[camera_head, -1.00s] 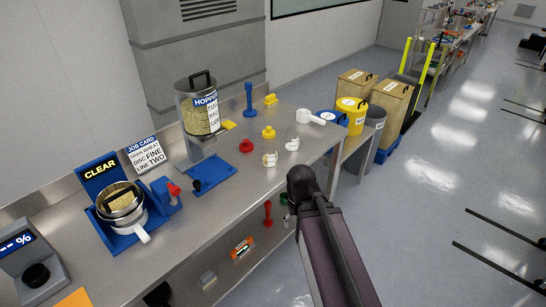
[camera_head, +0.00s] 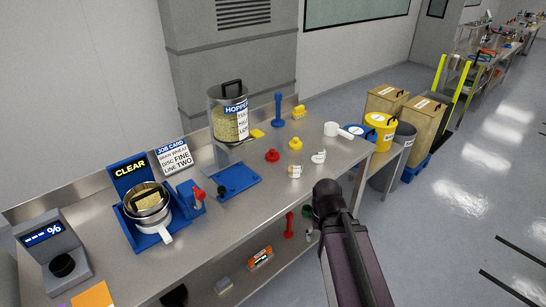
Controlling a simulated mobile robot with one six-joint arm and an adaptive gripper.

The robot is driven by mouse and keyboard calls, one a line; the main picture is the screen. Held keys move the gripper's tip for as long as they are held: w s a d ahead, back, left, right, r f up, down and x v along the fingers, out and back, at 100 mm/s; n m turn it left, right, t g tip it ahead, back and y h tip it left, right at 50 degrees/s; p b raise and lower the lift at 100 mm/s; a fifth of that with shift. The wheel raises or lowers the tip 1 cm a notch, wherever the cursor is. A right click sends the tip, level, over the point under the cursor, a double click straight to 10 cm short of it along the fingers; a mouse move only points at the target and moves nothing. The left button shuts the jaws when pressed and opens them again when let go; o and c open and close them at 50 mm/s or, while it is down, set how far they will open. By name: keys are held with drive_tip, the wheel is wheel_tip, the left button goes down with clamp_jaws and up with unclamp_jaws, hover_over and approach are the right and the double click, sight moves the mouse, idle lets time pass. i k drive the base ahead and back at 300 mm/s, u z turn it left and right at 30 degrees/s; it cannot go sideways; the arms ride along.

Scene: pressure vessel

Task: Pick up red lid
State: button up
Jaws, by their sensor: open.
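The red lid (camera_head: 272,156) is small, with a raised knob, and sits on the steel bench right of the blue plate under the hopper. My arm reaches up from the bottom right and ends in view at a dark rounded joint in front of the bench edge. My gripper is not visible. Nothing touches the red lid.
The hopper (camera_head: 229,116), a blue post (camera_head: 278,110) and a white scoop (camera_head: 345,131) stand around the lid. A blue plate (camera_head: 237,178) lies to its left. The bench (camera_head: 240,212) is bare in front. A red item (camera_head: 289,226) is on the lower shelf.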

sight(272, 156)
drive_tip(key=k, duration=0.65)
drive_tip(key=z, duration=0.6)
drive_tip(key=i, duration=1.9)
drive_tip(key=u, duration=0.7)
